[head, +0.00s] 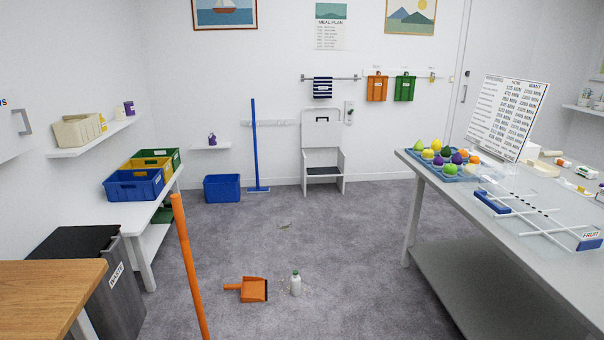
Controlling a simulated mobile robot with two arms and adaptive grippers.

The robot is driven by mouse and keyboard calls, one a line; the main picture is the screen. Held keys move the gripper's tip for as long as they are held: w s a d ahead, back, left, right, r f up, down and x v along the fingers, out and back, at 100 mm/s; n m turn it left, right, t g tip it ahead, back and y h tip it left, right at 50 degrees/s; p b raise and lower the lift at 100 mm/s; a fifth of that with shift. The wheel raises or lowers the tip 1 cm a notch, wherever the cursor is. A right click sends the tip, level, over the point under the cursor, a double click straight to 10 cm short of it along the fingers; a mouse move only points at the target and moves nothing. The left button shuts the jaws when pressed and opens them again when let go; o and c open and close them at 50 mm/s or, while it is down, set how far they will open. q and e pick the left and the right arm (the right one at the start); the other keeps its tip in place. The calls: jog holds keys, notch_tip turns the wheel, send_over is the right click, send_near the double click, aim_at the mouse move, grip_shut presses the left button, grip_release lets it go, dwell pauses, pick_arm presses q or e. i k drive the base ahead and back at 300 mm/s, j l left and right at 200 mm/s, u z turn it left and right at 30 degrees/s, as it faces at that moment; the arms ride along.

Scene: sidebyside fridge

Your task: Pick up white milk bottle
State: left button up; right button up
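A small white milk bottle (295,283) with a green cap stands upright on the grey carpet, low in the middle of the head view. Pale marks or bits lie on the carpet around its base. An orange dustpan (247,289) lies on the floor just left of the bottle, with a small gap between them. Neither of my grippers shows in the head view.
An orange pole (188,262) rises left of the dustpan. A dark waste bin (98,270) and wooden top (45,295) stand at left. A long grey table (480,210) stands at right. Carpet beyond the bottle is mostly clear, with a small leaf (284,226).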

aim_at(296, 279)
jog(key=i, duration=2.05)
